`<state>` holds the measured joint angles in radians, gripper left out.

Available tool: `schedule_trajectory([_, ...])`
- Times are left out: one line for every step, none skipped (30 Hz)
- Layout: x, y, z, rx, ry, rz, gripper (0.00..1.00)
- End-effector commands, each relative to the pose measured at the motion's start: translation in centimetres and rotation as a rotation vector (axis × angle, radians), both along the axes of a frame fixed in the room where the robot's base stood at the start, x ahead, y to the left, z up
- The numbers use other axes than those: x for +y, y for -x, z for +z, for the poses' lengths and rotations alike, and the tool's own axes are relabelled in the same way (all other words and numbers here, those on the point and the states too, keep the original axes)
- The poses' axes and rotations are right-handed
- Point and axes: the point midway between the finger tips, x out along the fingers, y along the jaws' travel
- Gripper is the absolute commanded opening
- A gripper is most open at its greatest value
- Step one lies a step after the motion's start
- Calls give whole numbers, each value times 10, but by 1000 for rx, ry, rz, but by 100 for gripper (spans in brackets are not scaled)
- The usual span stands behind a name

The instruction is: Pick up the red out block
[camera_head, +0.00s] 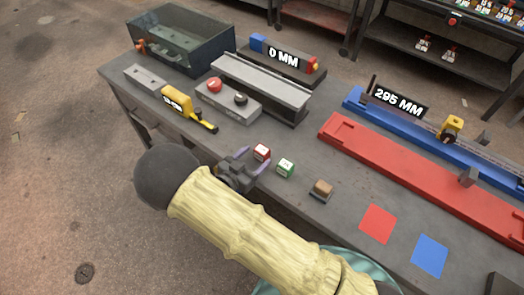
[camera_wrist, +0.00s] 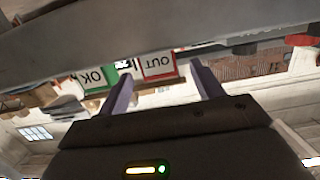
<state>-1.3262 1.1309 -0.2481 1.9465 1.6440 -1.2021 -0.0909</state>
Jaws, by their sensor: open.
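The red out block (camera_head: 262,152) is a small cube with a white label, upright on the dark bench. In the wrist view the red-framed OUT block (camera_wrist: 158,66) shows upside down, ahead of and between my two purple fingers. My gripper (camera_head: 255,161) is low over the bench and open, its fingers pointing at the block. The wrist view also shows my gripper (camera_wrist: 162,88) with nothing clamped in it. I cannot tell whether the fingertips reach past the block's near face.
A green OK block (camera_head: 286,168) stands close to the right of the red one, also in the wrist view (camera_wrist: 93,78). A brown block (camera_head: 321,190) is farther right. Red and blue squares (camera_head: 378,223) mark the bench.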

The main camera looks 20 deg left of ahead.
Motion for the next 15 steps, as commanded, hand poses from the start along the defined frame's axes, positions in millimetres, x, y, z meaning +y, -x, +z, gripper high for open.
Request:
schedule_trajectory([-2, -5, 0, 0, 1, 0, 66])
schedule_trajectory([-3, -6, -1, 0, 1, 0, 66])
schedule_trajectory([-3, -8, -1, 1, 1, 0, 66])
schedule_trajectory([-4, -8, -1, 1, 0, 1, 66])
schedule_trajectory([-4, -9, -2, 1, 0, 1, 66])
schedule_trajectory([-4, -9, -2, 1, -1, 1, 66])
schedule_trajectory([-4, -8, -2, 1, -1, 1, 66])
schedule_trajectory([-3, -8, -2, 1, -1, 1, 66])
schedule_trajectory([-3, -8, -2, 1, -1, 1, 66])
schedule_trajectory([-3, -8, -2, 1, -1, 1, 66])
schedule_trajectory([-3, -8, -2, 1, -1, 1, 66])
schedule_trajectory([-4, -9, -2, 1, 0, 1, 66])
schedule_trajectory([-4, -10, -1, 1, 1, 0, 66])
schedule_trajectory([-5, -11, -1, 0, 1, 0, 66])
schedule_trajectory([-6, -14, -1, 0, 1, -1, 66])
